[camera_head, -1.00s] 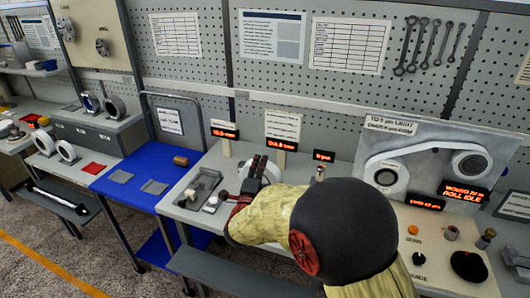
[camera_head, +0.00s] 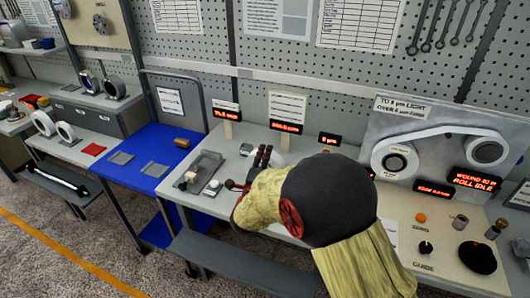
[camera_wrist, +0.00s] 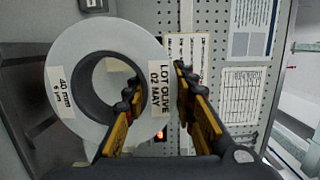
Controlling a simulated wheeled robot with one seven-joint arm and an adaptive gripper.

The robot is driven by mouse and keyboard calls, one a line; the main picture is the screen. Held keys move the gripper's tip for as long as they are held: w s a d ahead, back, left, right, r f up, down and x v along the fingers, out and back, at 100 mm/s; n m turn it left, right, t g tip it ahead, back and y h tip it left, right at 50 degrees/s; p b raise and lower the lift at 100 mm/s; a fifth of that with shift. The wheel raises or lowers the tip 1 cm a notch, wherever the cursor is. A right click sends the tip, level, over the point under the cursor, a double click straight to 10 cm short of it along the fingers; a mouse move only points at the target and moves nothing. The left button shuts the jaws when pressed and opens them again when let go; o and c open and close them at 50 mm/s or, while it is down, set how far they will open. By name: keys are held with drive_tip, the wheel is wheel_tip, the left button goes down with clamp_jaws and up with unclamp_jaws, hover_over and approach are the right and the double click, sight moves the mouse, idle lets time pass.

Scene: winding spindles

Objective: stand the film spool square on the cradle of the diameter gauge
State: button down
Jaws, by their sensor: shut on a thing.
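The film spool (camera_wrist: 95,42) is a pale ring with a dark-lined core. Its labels read "40 mm 8 µm" and "LOT OLIVE 02 MAY". In the wrist view my gripper (camera_wrist: 156,80) is shut on the ring's right side, one finger at the bore and the other outside. The ring's face is toward the wrist camera. In the head view my gripper (camera_head: 262,157) is over the grey bench, right of a grey fixture (camera_head: 206,170). My arm hides much of that area. I cannot make out the gauge's cradle or whether the spool touches it.
Small orange displays stand behind my gripper, among them a middle one (camera_head: 286,128). A blue table (camera_head: 140,150) with a brown block (camera_head: 182,143) is to the left. A winding panel (camera_head: 440,145) and a beige control top with a black disc (camera_head: 477,257) are to the right.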

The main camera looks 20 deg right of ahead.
drive_tip(key=shift+f, duration=0.45)
drive_tip(key=shift+f+b, duration=0.6)
drive_tip(key=shift+b, duration=0.15)
drive_tip(key=c, duration=1.7)
unclamp_jaws()
drive_tip(key=shift+c, duration=0.2)
drive_tip(key=shift+o, duration=1.2)
drive_tip(key=shift+o, duration=0.6)
drive_tip(key=shift+f, duration=0.15)
drive_tip(key=shift+s, duration=0.1)
